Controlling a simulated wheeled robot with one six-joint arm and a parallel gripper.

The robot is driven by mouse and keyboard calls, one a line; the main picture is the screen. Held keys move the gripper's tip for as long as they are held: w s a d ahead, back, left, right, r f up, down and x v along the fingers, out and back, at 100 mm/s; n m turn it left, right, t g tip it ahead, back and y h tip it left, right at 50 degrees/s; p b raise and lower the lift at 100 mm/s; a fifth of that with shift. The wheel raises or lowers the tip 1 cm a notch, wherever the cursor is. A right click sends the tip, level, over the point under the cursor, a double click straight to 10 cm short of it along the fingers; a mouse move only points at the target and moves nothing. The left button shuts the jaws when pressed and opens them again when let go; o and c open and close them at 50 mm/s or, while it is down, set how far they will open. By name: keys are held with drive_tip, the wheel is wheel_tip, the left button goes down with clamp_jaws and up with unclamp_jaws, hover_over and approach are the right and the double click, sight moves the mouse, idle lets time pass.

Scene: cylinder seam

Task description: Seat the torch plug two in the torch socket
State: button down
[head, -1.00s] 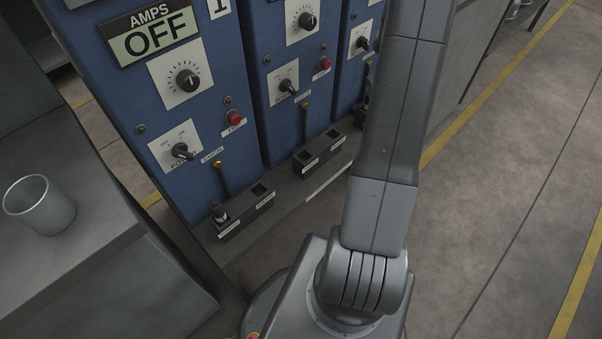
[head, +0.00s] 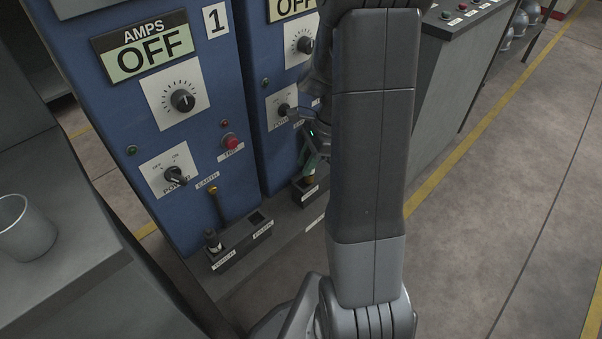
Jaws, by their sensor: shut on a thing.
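My gripper (head: 312,160) is low in front of the second blue cabinet, partly hidden by my arm. It is shut on a small dark plug with a brass-coloured part (head: 309,179), mostly hidden by the fingers and very small here. The plug is at or just above the left end of the second cabinet's socket block (head: 297,193). I cannot tell whether it is inside the socket. The block's right part is hidden behind my arm. On the first cabinet's block (head: 240,247), a dark plug with a light band (head: 213,242) stands in the left socket; the right socket is empty.
The first cabinet (head: 195,130) shows an OFF panel, knobs and a red button. A grey bench (head: 70,260) with a metal cup (head: 27,228) is at left. Open floor (head: 500,220) is at right.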

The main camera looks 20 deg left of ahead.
drive_tip(key=shift+b+x, duration=0.65)
drive_tip(key=shift+x, duration=1.25)
drive_tip(key=shift+f, duration=0.2)
drive_tip(key=c, duration=1.2)
unclamp_jaws()
drive_tip(key=shift+r, duration=0.1)
drive_tip(key=p+v, duration=0.1)
drive_tip(key=v, duration=0.4)
drive_tip(key=shift+r+p, duration=0.1)
drive_tip(key=shift+p, duration=0.25)
drive_tip(key=w+d, duration=0.4)
drive_tip(key=w+d+p, duration=0.1)
drive_tip(key=w+d, duration=0.3)
drive_tip(key=d, duration=0.1)
